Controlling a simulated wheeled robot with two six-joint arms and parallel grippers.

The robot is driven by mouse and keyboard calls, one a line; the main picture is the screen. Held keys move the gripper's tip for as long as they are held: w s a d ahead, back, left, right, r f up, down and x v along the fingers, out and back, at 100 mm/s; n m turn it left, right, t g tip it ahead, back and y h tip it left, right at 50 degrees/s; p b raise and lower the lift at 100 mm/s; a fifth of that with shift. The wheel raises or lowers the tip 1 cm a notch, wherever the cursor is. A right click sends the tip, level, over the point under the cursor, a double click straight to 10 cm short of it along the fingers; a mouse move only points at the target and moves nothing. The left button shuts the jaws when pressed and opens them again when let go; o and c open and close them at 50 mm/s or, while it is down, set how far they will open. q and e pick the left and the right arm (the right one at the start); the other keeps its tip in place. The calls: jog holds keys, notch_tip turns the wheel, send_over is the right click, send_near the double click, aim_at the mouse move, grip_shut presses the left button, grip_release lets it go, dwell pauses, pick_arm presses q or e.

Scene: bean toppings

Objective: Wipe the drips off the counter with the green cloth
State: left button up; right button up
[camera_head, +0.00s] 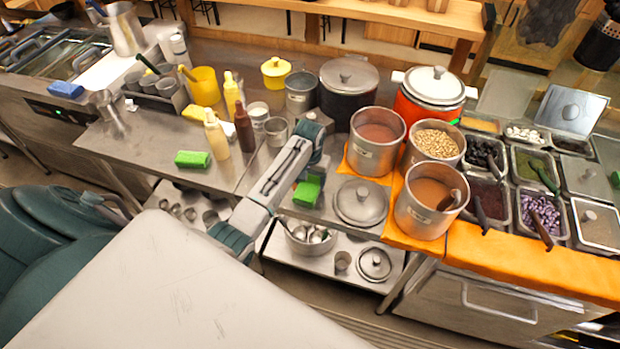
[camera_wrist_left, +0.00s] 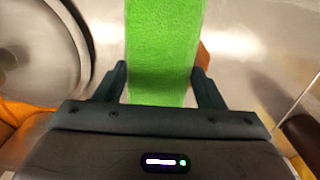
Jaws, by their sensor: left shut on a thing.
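A bright green cloth (camera_head: 307,191) hangs at the counter, left of the metal lid. It fills the space between the fingers of my left gripper (camera_head: 314,172) and also shows in the left wrist view (camera_wrist_left: 163,50). My left gripper (camera_wrist_left: 162,85) is shut on it, with one finger on each side. A small brown-orange patch (camera_wrist_left: 203,56) shows beside the cloth's right edge; the cloth hides part of it, and I cannot tell for sure that it is a drip. The steel counter (camera_head: 325,213) shows around the cloth. My right gripper is not in view.
A metal lid (camera_head: 361,202) lies close to the right. Sauce bottles (camera_head: 216,135) and a second green block (camera_head: 192,159) are at the left. Bare counter (camera_head: 150,150) lies left of that block.

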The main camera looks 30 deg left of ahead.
pick_arm(q)
jog(key=shift+a, duration=0.1)
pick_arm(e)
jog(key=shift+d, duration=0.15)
pick_arm(q)
jog(key=shift+s+a, duration=0.15)
jog(key=shift+a, duration=0.4)
jog(key=shift+s+a, duration=0.15)
jog(key=shift+a, duration=0.35)
jog(key=shift+s+a, duration=0.25)
jog(key=shift+a, duration=1.05)
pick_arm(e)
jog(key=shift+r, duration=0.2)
pick_arm(q)
jog(key=shift+d, duration=0.2)
jog(key=shift+w+d, duration=0.25)
jog(key=shift+d, duration=0.9)
jog(key=shift+w+d, duration=0.25)
jog(key=shift+d, duration=0.9)
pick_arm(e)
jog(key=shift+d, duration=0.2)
pick_arm(q)
jog(key=shift+a, duration=0.1)
